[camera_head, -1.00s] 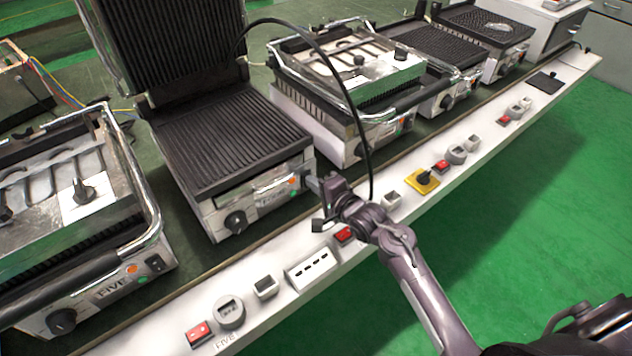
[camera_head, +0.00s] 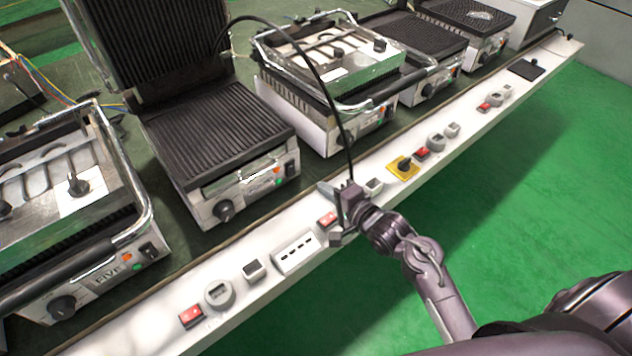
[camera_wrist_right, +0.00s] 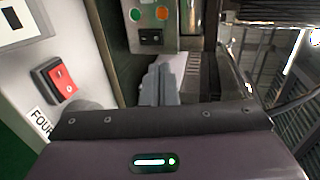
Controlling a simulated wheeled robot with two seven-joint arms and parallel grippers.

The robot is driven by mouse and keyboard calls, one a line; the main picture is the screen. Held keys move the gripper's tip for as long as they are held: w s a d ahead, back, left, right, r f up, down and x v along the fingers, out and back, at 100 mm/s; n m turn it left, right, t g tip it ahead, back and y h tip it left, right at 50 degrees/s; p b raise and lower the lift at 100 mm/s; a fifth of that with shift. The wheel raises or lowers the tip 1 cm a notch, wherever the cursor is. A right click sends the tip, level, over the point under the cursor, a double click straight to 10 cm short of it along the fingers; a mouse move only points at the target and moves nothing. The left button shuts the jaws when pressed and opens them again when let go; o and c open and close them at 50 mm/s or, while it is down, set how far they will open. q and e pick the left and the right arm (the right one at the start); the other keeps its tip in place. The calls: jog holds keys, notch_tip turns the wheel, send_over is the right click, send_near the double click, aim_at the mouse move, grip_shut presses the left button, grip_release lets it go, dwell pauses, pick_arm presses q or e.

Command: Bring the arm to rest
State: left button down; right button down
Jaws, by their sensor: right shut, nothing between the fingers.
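My right arm (camera_head: 437,290) comes in from the lower right of the head view. Its gripper (camera_head: 330,190) is over the white control ledge, close to a red switch (camera_head: 327,219), in front of the open grill. In the right wrist view the grey fingers (camera_wrist_right: 158,85) are together with nothing between them. They point toward the front panel of a grill with a green and an orange light. My left gripper does not show in the head view.
The white ledge (camera_head: 375,213) carries switches, dials and a yellow-based knob (camera_head: 404,166). An open grill (camera_head: 215,140) and other grills stand behind it. A black cable (camera_head: 318,75) arcs down near my right gripper. The green floor (camera_head: 520,200) on the right is clear.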

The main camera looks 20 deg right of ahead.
jog(key=shift+v, duration=0.75)
jog(key=shift+r, duration=0.15)
